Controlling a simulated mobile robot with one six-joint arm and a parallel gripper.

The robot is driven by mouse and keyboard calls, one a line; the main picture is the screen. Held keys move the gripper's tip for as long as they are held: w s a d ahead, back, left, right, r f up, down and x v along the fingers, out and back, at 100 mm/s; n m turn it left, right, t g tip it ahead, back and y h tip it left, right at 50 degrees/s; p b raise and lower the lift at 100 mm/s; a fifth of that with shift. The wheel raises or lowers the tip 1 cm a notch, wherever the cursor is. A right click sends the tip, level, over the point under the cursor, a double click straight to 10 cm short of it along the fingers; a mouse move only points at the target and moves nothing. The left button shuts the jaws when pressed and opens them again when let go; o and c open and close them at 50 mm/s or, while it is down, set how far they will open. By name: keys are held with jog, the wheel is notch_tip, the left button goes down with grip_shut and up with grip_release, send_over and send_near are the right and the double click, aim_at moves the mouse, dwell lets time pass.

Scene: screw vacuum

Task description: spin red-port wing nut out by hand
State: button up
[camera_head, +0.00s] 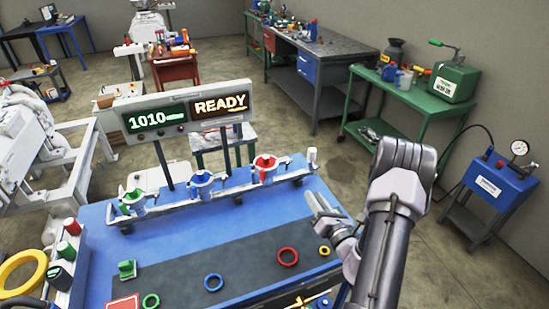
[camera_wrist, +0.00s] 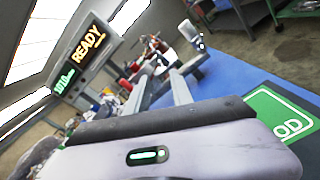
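The red-port wing nut (camera_head: 265,162) sits on the rightmost port of the manifold rail (camera_head: 215,193) at the back of the blue bench. The blue-port nut (camera_head: 201,177) and green-port nut (camera_head: 132,195) sit on the ports to its left. My gripper (camera_head: 318,208) is to the right of and in front of the red port, apart from it, over the bench. In the wrist view its two fingers (camera_wrist: 160,84) reach forward with a gap between them and nothing held. Small red parts show beyond the fingers there, too small to tell apart.
The display (camera_head: 190,115) reads 1010 and READY behind the ports. A white-topped post (camera_head: 311,157) stands at the rail's right end.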

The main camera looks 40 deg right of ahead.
aim_at(289, 164)
jog(key=b+x, duration=0.2)
jog(key=x, duration=1.4)
jog(key=shift+a, duration=0.2)
jog(key=shift+w+r, duration=0.1)
jog(key=shift+w, duration=0.05)
grip_shut()
